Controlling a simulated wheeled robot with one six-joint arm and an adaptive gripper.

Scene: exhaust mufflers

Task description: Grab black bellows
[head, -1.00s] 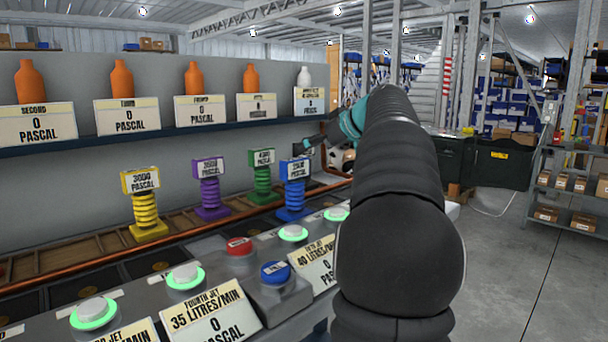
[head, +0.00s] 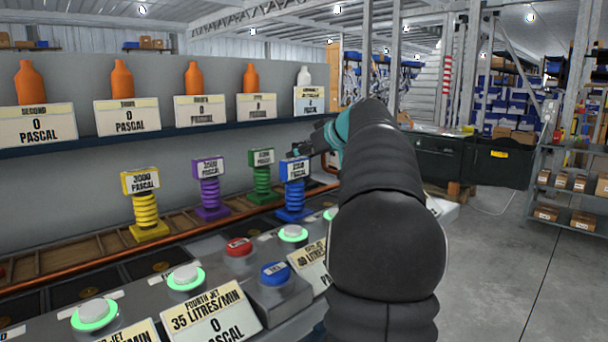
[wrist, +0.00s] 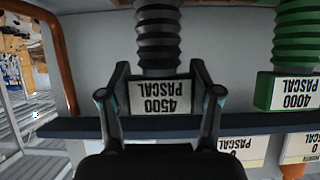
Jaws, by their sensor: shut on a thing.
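The black bellows (wrist: 158,42) shows in the wrist view, which appears upside down. Its block carries a label reading 4500 PASCAL (wrist: 160,95). My gripper (wrist: 160,92) has one finger on each side of this block and is shut on it. In the head view my gripper (head: 312,146) is beyond the blue bellows, at the far end of the row. The black bellows cannot be made out there. I cannot tell whether its base is still resting on the bench.
The green bellows (wrist: 293,38) stands beside the black one. Blue (head: 293,192), purple (head: 210,192) and yellow (head: 145,208) bellows also stand in the row. A shelf (head: 150,138) with orange bottles is behind. Buttons (head: 275,275) line the front panel.

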